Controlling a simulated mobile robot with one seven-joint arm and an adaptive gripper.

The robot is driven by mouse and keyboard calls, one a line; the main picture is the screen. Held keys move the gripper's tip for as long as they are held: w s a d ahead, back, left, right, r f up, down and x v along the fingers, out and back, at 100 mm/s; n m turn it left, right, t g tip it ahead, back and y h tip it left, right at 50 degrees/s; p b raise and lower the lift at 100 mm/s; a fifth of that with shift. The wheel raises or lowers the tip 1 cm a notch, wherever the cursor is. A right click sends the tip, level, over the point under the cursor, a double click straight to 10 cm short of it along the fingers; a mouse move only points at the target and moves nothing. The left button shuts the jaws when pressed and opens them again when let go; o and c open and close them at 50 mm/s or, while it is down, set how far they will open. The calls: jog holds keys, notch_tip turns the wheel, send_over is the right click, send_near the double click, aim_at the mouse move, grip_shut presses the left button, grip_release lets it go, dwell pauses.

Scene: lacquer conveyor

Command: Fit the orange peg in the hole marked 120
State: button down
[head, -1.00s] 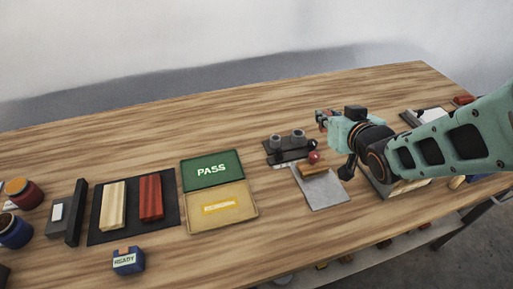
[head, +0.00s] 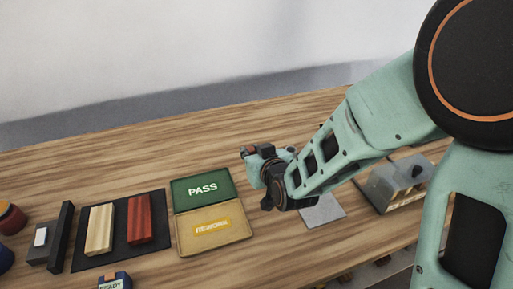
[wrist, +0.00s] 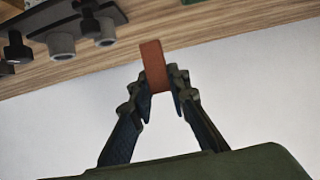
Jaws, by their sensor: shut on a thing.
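My gripper (wrist: 159,76) is shut on the orange peg (wrist: 153,60), a rust-orange block that sticks out past both fingertips in the wrist view. In the head view my gripper (head: 251,166) is over the table, just right of the green-and-tan PASS tray, with a small reddish end of the peg (head: 250,150) showing at its tip. The peg looks held clear of the table. No hole marked 120 can be made out in either view now; my arm hides much of the table's right side.
The PASS tray (head: 240,229) lies open left of my gripper. A dark mat (head: 74,263) bears a pale and a red block. A grey plate (head: 322,211) lies under my arm. Grey cylinders (wrist: 62,46) stand on a dark base in the wrist view. The back of the table is clear.

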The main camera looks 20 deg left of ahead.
jog(key=a+f, duration=0.3)
jog(key=f, duration=0.1)
jog(key=shift+w+a, duration=0.1)
jog(key=shift+w, duration=0.2)
jog(key=shift+a+f, duration=0.2)
jog(key=shift+f, duration=1.5)
jog(key=shift+f+b, duration=0.1)
jog(key=shift+b, duration=0.2)
jog(key=shift+f, duration=0.1)
jog(key=c, duration=1.8)
grip_release()
jog(key=shift+c, duration=0.2)
